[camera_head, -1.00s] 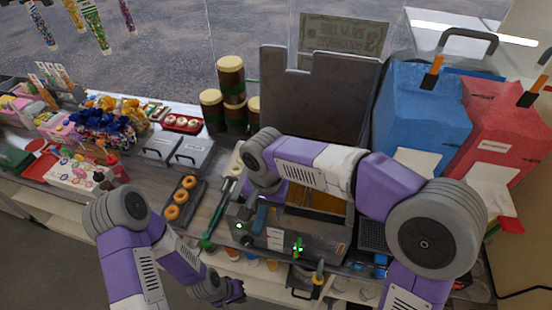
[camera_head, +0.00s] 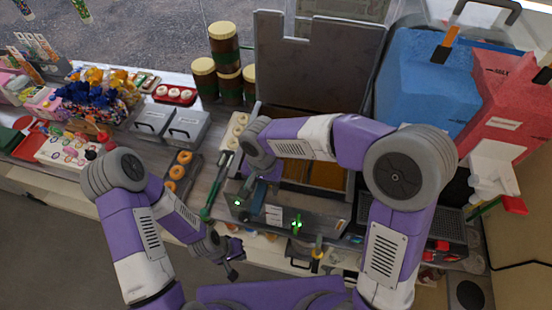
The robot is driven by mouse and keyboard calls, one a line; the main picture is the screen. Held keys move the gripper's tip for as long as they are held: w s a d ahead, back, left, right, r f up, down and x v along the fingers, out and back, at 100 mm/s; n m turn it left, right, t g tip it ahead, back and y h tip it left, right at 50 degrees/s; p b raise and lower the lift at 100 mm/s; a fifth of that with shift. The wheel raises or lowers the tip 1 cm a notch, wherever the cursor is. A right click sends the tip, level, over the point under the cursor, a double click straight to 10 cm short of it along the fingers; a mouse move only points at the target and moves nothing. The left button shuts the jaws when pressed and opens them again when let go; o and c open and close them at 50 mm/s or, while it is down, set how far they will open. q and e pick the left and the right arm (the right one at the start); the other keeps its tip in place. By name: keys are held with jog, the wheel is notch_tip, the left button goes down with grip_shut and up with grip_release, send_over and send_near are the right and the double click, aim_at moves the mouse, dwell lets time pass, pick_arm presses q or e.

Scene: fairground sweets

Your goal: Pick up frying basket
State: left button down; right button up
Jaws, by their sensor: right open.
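The fryer (camera_head: 310,215) stands at the middle of the counter, with brown oil in its wells (camera_head: 325,175). I cannot pick out a frying basket for certain; a dark mesh piece (camera_head: 440,224) shows right of the fryer, partly behind my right arm. My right gripper (camera_head: 258,185) is open over the fryer's left part, pointing down. What lies between its fingers is hard to make out. My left gripper (camera_head: 233,262) hangs in front of the counter, low and left of the fryer, apart from it. Its fingers are too small and dark to read.
Doughnuts lie on a dark tray (camera_head: 180,172) left of the fryer, beside a green-handled tool (camera_head: 212,195). Two grey lidded boxes (camera_head: 187,127) and stacked jars (camera_head: 226,68) stand behind. Blue (camera_head: 425,85) and red (camera_head: 500,110) bags stand at the right. A tall grey panel (camera_head: 315,65) rises behind the fryer.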

grip_shut()
jog(key=shift+w+r, duration=0.1)
jog(key=shift+r, duration=0.05)
dwell(0.4)
